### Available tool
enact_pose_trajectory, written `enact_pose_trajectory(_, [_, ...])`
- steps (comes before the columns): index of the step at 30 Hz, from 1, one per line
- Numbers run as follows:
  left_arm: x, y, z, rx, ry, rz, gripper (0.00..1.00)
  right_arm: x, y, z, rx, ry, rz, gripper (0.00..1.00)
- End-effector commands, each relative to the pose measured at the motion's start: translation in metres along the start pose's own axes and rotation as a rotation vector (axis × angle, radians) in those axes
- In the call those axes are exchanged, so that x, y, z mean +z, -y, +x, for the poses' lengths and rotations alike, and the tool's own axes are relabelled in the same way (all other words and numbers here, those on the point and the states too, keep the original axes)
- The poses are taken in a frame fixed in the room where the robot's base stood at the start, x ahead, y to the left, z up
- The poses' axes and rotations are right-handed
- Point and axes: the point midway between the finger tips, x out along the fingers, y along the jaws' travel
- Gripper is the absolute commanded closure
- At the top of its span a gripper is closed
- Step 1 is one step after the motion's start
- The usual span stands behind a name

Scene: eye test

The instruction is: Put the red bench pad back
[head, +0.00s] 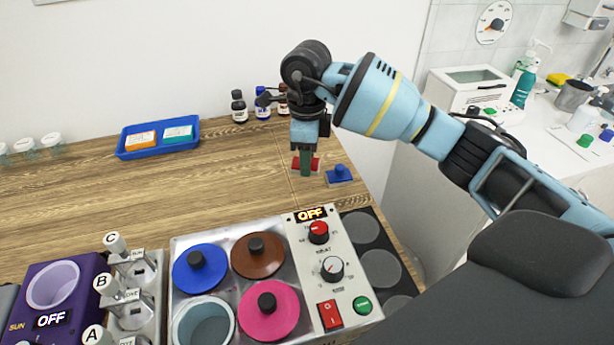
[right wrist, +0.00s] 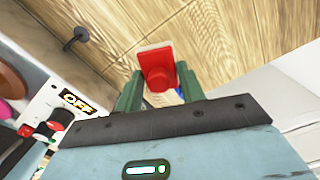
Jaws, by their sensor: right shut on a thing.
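The red bench pad (head: 316,163) is a small red block with a pale edge, near the right part of the wooden table. My right gripper (head: 304,164) points down and its green fingers are shut on the pad, partly hiding it. In the right wrist view the red pad (right wrist: 156,66) shows between the fingers (right wrist: 158,88). I cannot tell whether it touches the table. A similar blue pad (head: 339,175) with a knob lies just to the right of it. My left gripper is not in view.
A bath unit (head: 216,238) with blue, brown and pink lids and an OFF display stands in front. Several small bottles (head: 239,107) stand behind the gripper. A blue tray (head: 190,122) holds two boxes. The table's middle left is clear.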

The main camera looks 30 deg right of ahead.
Motion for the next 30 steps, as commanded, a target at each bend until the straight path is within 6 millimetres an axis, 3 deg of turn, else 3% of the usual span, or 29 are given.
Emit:
enact_pose_trajectory(3, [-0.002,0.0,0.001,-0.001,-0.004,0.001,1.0,0.0,0.0,0.013,0.0,0.0,0.0,0.94])
enact_pose_trajectory(11, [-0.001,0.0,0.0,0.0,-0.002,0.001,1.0,0.0,0.0,0.019,0.0,0.0,0.0,0.94])
enact_pose_trajectory(20, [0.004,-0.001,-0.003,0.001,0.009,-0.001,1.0,0.0,0.0,0.053,-0.001,0.0,0.0,0.94])
enact_pose_trajectory(30, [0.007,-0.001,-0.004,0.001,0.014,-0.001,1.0,0.0,0.001,0.056,-0.001,0.001,0.0,0.94])
